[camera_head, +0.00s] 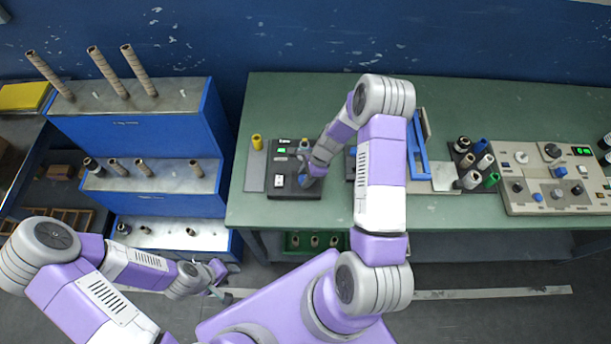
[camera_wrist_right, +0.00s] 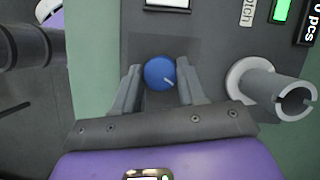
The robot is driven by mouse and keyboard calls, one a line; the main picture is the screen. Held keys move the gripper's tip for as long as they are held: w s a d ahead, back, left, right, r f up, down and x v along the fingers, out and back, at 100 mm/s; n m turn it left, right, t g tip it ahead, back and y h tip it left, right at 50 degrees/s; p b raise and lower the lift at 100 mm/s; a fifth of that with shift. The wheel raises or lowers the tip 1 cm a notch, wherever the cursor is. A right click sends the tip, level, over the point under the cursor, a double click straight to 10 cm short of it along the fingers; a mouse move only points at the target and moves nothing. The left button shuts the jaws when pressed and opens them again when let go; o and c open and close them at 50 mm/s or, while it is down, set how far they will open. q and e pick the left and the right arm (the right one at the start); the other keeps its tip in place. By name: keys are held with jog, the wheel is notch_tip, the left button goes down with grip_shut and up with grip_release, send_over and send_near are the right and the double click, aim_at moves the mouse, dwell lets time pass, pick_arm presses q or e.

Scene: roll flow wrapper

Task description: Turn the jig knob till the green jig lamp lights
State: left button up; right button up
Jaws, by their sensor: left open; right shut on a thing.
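The jig (camera_head: 296,192) is a dark box at the left end of the green bench. Its blue knob (camera_wrist_right: 159,73) has a white pointer mark and sits between the fingers of my right gripper (camera_head: 312,174), which is shut on it. In the head view the gripper largely covers the knob. A bright green rectangle (camera_wrist_right: 282,11) shows on the jig's face, also in the head view (camera_head: 282,150); I cannot tell whether it is the lamp or a display. My left gripper (camera_head: 218,273) is open and empty, low in front of the blue shelves.
A grey hollow post (camera_wrist_right: 283,95) stands beside the knob. A yellow roll (camera_head: 257,142) stands left of the jig. A blue frame (camera_head: 419,148), several rolls (camera_head: 472,165) and a control panel (camera_head: 548,195) are further right. Blue stepped shelves (camera_head: 150,135) hold brown tubes.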

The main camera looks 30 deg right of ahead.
dwell(0.3)
jog(key=o, duration=1)
jog(key=v, duration=0.7)
jog(key=shift+d+r, duration=0.15)
jog(key=shift+r, duration=0.15)
jog(key=shift+s, duration=0.1)
